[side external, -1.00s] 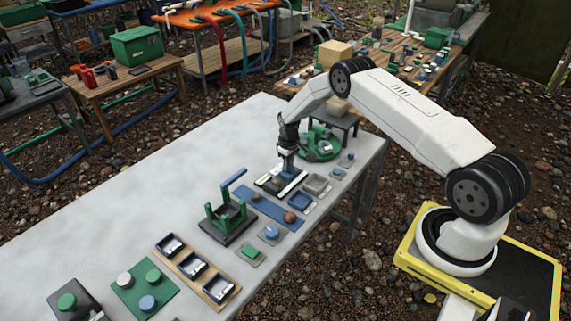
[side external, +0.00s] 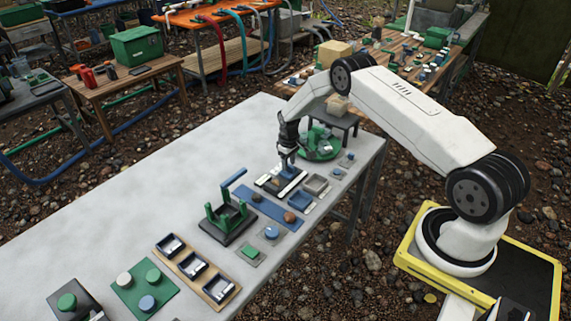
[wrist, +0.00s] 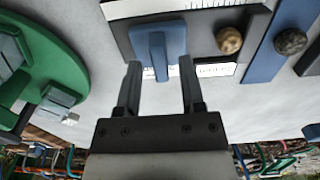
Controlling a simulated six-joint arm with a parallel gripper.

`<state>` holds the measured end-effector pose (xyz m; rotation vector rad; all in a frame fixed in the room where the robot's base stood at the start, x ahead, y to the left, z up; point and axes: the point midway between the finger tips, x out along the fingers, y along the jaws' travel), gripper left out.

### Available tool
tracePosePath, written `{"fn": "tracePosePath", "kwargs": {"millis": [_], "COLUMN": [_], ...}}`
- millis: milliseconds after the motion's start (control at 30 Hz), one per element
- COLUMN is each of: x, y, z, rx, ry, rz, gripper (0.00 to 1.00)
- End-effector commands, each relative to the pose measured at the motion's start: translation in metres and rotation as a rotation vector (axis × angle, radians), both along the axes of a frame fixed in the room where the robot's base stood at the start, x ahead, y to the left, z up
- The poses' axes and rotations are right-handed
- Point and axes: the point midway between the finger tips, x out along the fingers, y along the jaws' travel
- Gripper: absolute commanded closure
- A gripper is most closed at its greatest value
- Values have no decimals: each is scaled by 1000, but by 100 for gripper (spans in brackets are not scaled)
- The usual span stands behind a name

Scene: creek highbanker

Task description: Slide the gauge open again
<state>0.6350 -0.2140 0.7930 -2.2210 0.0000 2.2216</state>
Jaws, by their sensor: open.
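The gauge (side external: 266,186) is a dark base with white scale strips, lying on the pale tabletop under my gripper. Its blue slider (wrist: 157,48) stands up from the base in the wrist view, at the left part of the gauge. A brown round knob (wrist: 229,40) sits to the right of the slider. My gripper (wrist: 160,66) is open, with one finger to each side of the slider's near end. Light gaps show beside the slider, and I cannot tell if either finger touches it. In the side view my gripper (side external: 287,164) points down over the gauge and partly hides it.
A green round base (wrist: 55,75) stands close to the left of my gripper in the wrist view. A blue board (side external: 266,209) with round stones lies beside the gauge. A grey tray (side external: 316,184) is on the other side. The table's far left is clear.

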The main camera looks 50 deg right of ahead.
Motion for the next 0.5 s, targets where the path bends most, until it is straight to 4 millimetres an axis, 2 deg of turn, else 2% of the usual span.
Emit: {"fn": "tracePosePath", "kwargs": {"millis": [500], "x": [0], "y": [0], "z": [37], "rx": [0], "ry": [-1], "rz": [0], "gripper": [50]}}
